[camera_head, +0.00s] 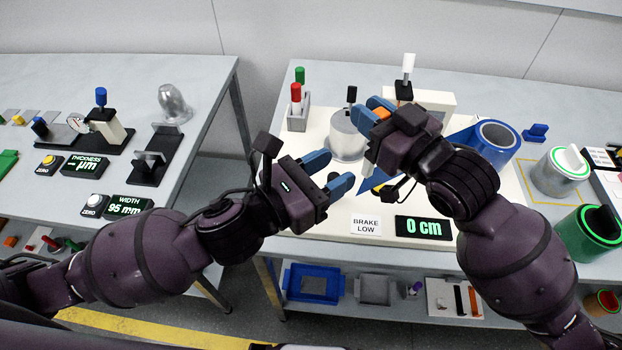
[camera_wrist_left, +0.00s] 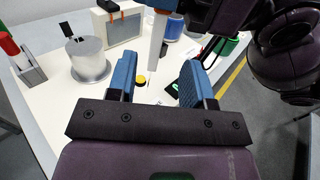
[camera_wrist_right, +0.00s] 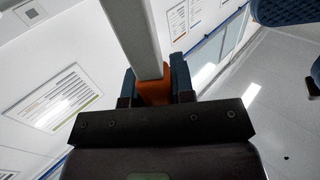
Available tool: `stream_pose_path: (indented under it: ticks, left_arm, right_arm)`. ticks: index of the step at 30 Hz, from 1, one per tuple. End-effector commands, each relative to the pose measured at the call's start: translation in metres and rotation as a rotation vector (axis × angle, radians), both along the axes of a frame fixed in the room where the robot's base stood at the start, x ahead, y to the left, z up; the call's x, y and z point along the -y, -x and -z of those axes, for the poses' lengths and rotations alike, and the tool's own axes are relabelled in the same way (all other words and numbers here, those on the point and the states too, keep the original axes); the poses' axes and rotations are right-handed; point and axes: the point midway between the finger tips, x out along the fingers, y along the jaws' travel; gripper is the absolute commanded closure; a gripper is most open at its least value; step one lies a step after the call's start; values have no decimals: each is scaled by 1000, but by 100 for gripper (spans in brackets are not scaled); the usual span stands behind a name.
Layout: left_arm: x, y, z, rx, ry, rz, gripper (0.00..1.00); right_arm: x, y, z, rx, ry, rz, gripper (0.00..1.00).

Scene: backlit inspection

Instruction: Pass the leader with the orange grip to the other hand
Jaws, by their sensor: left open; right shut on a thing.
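The leader is a pale, narrow bar with an orange grip (camera_head: 381,113). My right gripper (camera_head: 370,109) is shut on the orange grip, which also shows between its fingers in the right wrist view (camera_wrist_right: 153,92). The pale bar (camera_wrist_right: 138,35) runs away from that grip. In the left wrist view the bar (camera_wrist_left: 157,40) hangs down beyond my left fingers, its thin tip near the gap between them. My left gripper (camera_head: 329,172) is open and empty, lower and to the left of the right one. Its open fingers show in the left wrist view (camera_wrist_left: 158,82), apart from the bar.
Below the hands lies a cream panel with a metal cylinder (camera_head: 347,136), a "0 cm" display (camera_head: 424,227) and a "BRAKE LOW" label (camera_head: 366,225). A blue roll (camera_head: 487,142) is right of my right gripper. A red-capped holder (camera_head: 297,108) stands behind left. An aisle separates the left table.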

Motion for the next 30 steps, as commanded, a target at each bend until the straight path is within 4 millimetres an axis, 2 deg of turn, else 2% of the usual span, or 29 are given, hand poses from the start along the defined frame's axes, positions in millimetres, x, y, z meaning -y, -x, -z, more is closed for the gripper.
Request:
stream_pose_path:
  ticks: [9, 15, 27, 28, 30]
  left_arm:
    - [39, -31, -1, -1, 2, 1, 53]
    - [53, -43, 0, -2, 2, 1, 53]
    - [58, -48, 0, -1, 1, 1, 53]
    - [58, -48, 0, -1, 1, 1, 55]
    - [58, -47, 0, -1, 1, 1, 65]
  right_arm:
    - [0, 0, 0, 0, 0, 0, 100]
    - [0, 0, 0, 0, 0, 0, 100]
    - [0, 0, 0, 0, 0, 0, 100]
    - [0, 0, 0, 0, 0, 0, 100]
    - [0, 0, 0, 0, 0, 0, 100]
